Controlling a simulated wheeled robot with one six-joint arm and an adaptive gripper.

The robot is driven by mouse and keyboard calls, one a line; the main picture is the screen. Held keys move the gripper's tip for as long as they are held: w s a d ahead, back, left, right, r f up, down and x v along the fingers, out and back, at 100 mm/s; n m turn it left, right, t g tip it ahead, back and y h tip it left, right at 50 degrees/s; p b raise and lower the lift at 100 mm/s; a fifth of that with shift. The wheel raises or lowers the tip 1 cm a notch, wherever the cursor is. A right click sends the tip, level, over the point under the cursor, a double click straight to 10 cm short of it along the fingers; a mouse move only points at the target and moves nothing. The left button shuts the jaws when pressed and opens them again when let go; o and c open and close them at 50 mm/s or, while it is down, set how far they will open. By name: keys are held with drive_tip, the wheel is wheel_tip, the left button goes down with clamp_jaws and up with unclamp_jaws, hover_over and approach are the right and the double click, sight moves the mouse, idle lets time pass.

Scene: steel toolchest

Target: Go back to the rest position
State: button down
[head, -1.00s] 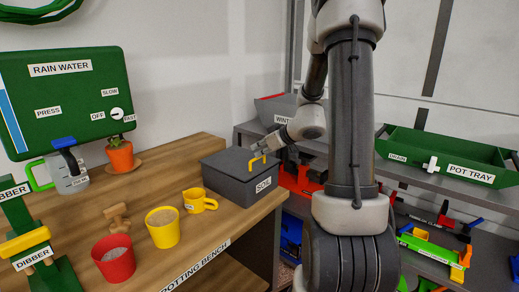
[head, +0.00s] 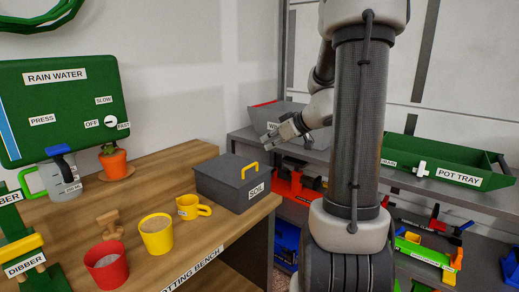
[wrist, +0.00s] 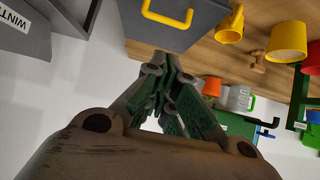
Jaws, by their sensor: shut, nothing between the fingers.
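My gripper (head: 271,144) is in the air above and behind the right end of the grey soil box, apart from it. In the wrist view my gripper (wrist: 172,65) is shut, its fingers together with nothing between them. The soil box (head: 221,186) stands on the bench with its lid down and its yellow handle (head: 250,170) on top. The box lid also shows at the top of the wrist view (wrist: 205,22).
A green rain water tank (head: 62,100) stands at the left. A grey bin (head: 262,119) and a green pot tray (head: 450,165) sit on the right shelf.

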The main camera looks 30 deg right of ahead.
drive_tip(key=s+a+f+m+g, duration=0.1)
drive_tip(key=s+a+m+g, duration=0.2)
drive_tip(key=s, duration=0.4)
drive_tip(key=s+f+m+g, duration=0.2)
drive_tip(key=s+m, duration=0.3)
drive_tip(key=s, duration=0.2)
drive_tip(key=s+a+r+n+h, duration=0.2)
drive_tip(key=s+a+r, duration=0.1)
drive_tip(key=s, duration=0.2)
drive_tip(key=s+a+r+n+g+h, duration=0.1)
drive_tip(key=s+a+r+n, duration=0.1)
drive_tip(key=s+a+r, duration=0.2)
drive_tip(key=shift+s+r+h, duration=0.25)
drive_tip(key=shift+s+h, duration=0.15)
drive_tip(key=shift+s, duration=0.85)
